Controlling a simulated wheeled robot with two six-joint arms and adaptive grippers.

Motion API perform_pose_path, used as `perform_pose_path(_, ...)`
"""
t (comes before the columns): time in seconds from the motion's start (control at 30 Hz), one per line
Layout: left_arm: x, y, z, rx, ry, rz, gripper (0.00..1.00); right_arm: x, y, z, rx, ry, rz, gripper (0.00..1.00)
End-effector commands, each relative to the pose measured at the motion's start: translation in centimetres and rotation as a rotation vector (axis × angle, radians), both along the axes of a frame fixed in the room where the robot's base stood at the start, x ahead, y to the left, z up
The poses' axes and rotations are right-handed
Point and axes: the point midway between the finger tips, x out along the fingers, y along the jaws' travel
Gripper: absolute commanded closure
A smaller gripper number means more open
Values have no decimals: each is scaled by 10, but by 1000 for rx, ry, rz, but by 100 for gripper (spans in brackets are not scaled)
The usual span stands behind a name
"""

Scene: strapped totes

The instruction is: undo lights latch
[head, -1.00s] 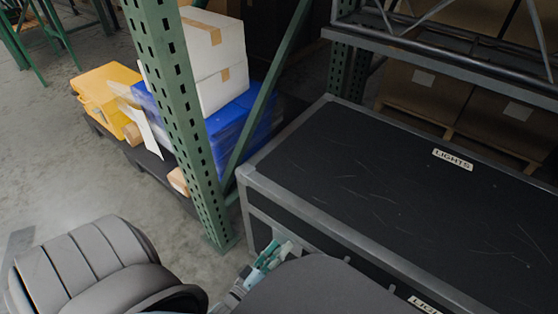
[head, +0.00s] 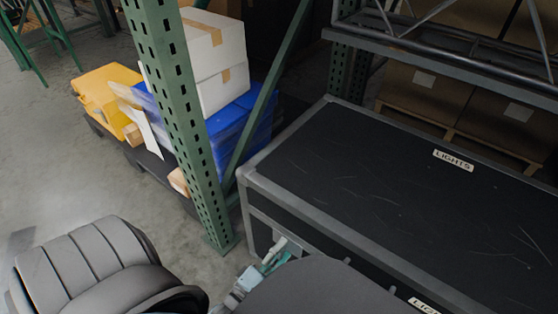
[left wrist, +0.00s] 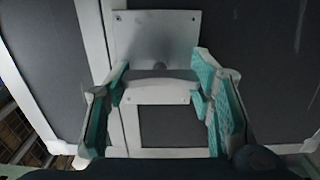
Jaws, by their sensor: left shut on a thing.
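The black case (head: 390,180) with grey metal edges carries a LIGHTS label (head: 453,160) on its lid, and the lid lies flat. My left gripper (head: 272,260) is at the case's front face near its left corner, partly hidden by my own arm. In the left wrist view a metal latch plate (left wrist: 155,35) is fixed to the case, with a pale latch bar (left wrist: 160,88) below it. My left gripper's teal-padded fingers (left wrist: 162,95) stand either side of this bar and are shut on it. My right gripper is not in view.
A green rack upright (head: 180,110) stands just left of the case. Behind it are white boxes (head: 215,60), blue totes (head: 240,120) and a yellow case (head: 105,90). A metal truss (head: 450,50) crosses behind the lid. Floor is clear at left.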

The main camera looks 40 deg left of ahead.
Motion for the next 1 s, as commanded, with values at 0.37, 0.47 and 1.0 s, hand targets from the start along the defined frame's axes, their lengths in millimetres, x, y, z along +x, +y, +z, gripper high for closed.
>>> perform_pose_path(0.37,-1,0,-1,-7,4,1,79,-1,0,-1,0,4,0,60)
perform_pose_path(0.47,-1,0,-1,-6,4,1,38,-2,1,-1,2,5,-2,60)
perform_pose_path(1.0,0,0,18,-5,-2,1,30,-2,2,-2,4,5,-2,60)
